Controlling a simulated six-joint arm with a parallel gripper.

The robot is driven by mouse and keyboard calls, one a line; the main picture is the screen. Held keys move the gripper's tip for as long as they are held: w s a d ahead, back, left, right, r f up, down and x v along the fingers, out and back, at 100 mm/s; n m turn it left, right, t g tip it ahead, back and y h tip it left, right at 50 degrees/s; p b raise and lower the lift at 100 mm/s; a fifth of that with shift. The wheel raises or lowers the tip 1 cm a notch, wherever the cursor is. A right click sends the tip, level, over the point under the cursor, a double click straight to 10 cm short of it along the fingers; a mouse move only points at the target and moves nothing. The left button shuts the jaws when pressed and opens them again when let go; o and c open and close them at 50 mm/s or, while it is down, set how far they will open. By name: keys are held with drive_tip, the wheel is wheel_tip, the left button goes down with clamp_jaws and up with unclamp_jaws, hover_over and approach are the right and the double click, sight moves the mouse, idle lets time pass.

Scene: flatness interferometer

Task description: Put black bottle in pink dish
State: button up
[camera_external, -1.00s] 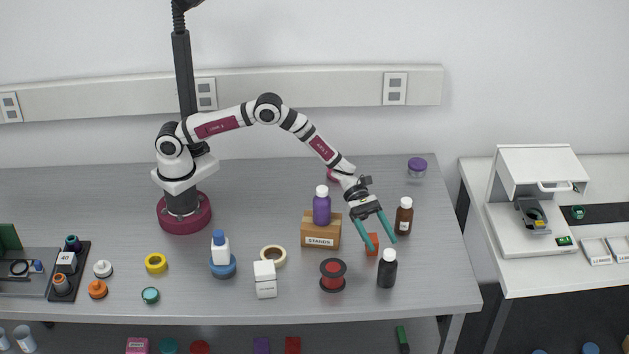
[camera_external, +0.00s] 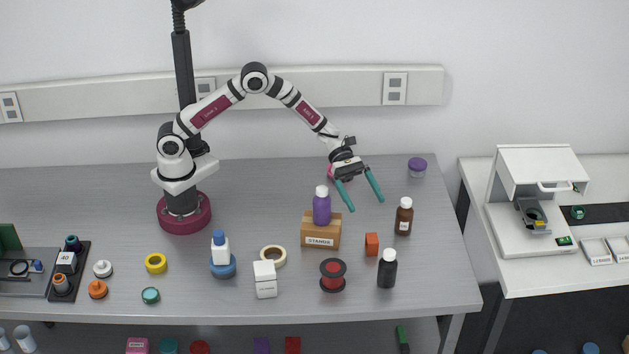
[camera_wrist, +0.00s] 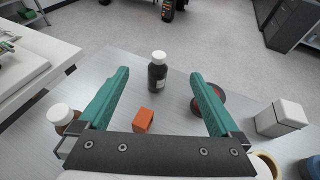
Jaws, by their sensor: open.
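The black bottle (camera_external: 387,269) with a white cap stands upright near the front right of the table. In the wrist view the black bottle (camera_wrist: 157,76) stands beyond my gripper, framed between the fingers. My gripper (camera_external: 366,205) is open and empty, raised above the table, behind and apart from the bottle. A small pink edge (camera_external: 331,173) shows behind my gripper's wrist at the back of the table. It may be the pink dish, but it is mostly hidden.
A brown bottle (camera_external: 404,216) and an orange block (camera_external: 372,244) stand near the black bottle. A red-black spool (camera_external: 333,275) is to its left. A purple bottle (camera_external: 322,207) stands on a cardboard box (camera_external: 320,231). A purple-lidded jar (camera_external: 417,167) is at the back right.

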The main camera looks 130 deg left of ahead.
sight(394, 279)
drive_tip(key=w+d+r+n+g+y, duration=0.3)
drive_tip(key=d+n+g+y, duration=0.1)
drive_tip(key=d+y, duration=0.15)
drive_tip(key=s+f+x, duration=0.1)
drive_tip(key=x, duration=1.2)
drive_tip(key=s+f+x, duration=0.1)
drive_tip(key=x, duration=0.5)
drive_tip(key=shift+s+d+f, duration=0.15)
drive_tip(key=shift+s+f, duration=0.05)
drive_tip(key=shift+f, duration=0.25)
drive_tip(key=shift+r, duration=0.1)
clamp_jaws()
